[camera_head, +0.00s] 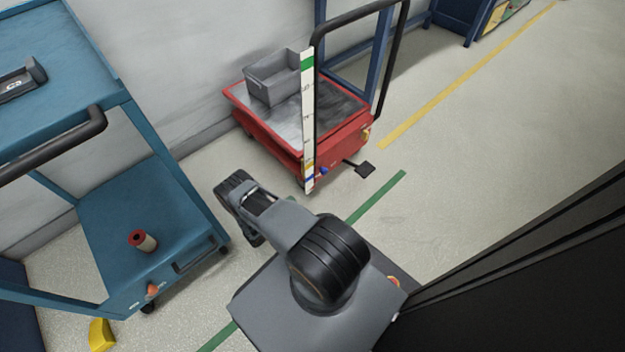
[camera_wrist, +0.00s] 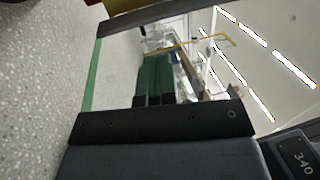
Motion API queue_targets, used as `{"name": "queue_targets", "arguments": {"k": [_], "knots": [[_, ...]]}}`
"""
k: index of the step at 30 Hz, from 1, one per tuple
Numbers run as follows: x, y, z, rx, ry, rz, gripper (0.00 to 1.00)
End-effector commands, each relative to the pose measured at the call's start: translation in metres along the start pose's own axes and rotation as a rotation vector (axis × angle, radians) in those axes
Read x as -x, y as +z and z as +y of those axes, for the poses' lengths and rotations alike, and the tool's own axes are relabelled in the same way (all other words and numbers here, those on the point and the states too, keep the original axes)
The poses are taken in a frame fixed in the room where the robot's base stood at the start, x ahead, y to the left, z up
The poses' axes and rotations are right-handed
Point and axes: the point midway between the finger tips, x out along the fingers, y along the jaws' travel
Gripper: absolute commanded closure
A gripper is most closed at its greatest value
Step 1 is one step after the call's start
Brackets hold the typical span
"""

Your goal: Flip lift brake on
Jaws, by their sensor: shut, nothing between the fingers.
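The lift is a red cart (camera_head: 273,135) with a grey metal top, standing by the wall in the head view. A black foot pedal (camera_head: 365,170) sticks out low at its near end. A small blue knob (camera_head: 323,171) and a yellow-orange part (camera_head: 366,133) also show on that end. I cannot tell for certain which of these is the brake, or its setting. My arm is folded near my base, apart from the lift. The lift is not clearly seen in the wrist view.
A grey bin (camera_head: 272,82) sits on the lift, beside a tall marked scale (camera_head: 308,110) and a black handle (camera_head: 378,90). A blue trolley (camera_head: 150,215) stands at left, with a red-topped cylinder (camera_head: 142,241) on its lower shelf. Floor right of the lift is clear.

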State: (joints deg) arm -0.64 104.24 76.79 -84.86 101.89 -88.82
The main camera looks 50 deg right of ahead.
Motion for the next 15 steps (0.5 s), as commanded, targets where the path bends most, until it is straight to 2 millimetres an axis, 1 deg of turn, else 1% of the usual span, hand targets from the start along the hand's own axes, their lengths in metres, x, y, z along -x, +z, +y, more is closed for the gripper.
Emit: {"name": "queue_targets", "arguments": {"k": [10,13,15], "knots": [[-0.001,0.000,-0.001,0.002,-0.002,-0.002,1.00],[-0.008,0.000,-0.001,0.002,-0.002,0.001,1.00],[-0.017,0.000,-0.001,0.002,-0.002,0.002,1.00]]}}
